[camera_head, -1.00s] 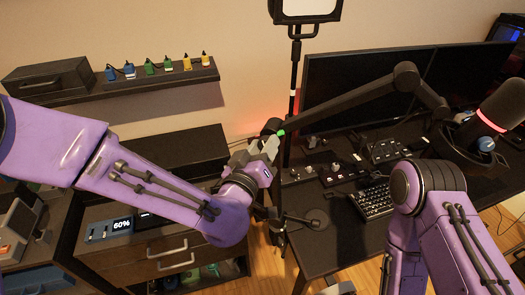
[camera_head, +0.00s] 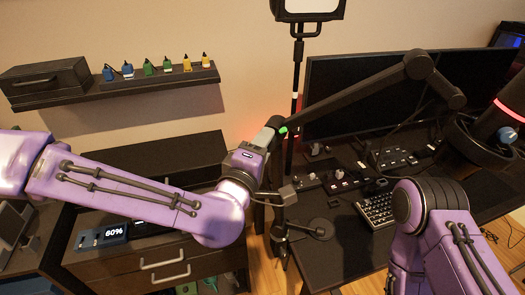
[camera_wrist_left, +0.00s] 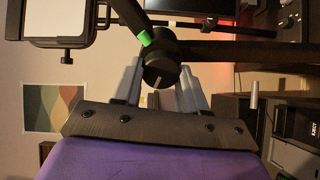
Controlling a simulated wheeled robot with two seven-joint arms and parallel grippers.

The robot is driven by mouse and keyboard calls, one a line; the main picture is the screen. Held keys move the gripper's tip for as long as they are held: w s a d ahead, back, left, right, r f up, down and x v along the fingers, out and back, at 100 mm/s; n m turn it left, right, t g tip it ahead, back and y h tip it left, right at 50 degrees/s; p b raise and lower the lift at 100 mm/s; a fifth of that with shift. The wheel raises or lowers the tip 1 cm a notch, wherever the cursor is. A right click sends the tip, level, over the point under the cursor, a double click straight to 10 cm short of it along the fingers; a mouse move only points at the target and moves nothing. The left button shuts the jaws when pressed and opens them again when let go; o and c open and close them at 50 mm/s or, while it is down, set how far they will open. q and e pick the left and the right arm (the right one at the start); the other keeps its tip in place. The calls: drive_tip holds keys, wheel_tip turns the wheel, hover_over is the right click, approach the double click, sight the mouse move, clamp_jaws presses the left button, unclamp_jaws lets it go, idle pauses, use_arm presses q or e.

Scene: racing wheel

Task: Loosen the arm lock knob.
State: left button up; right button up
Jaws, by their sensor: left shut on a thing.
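The black boom arm (camera_head: 350,92) slants from upper right down to a round dark joint with the lock knob (camera_wrist_left: 160,74). A small green mark (camera_head: 283,130) sits beside that joint and shows in the left wrist view too (camera_wrist_left: 144,38). My left gripper (camera_wrist_left: 160,86) is at the joint, its two grey fingers on either side of the dark knob, shut on it. In the head view the gripper's own body hides most of the fingers and knob. My right arm (camera_head: 430,210) stands at the lower right; its gripper is out of view.
The desk (camera_head: 345,250) bears a keyboard (camera_head: 376,208), control panels and monitors (camera_head: 345,85). A light panel stands on a pole (camera_head: 296,80) close behind the joint. A drawer cabinet (camera_head: 160,262) is below my left arm.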

use_arm(q)
drive_tip(key=shift+f+n+b, duration=0.1)
drive_tip(key=shift+n+b, duration=0.3)
drive_tip(key=shift+n, duration=0.5)
drive_tip(key=o, duration=1.1)
drive_tip(key=shift+d, duration=0.1)
drive_tip(key=shift+c, duration=0.2)
drive_tip(key=b+v, duration=1)
drive_tip(key=b, duration=0.2)
drive_tip(key=shift+s, duration=0.25)
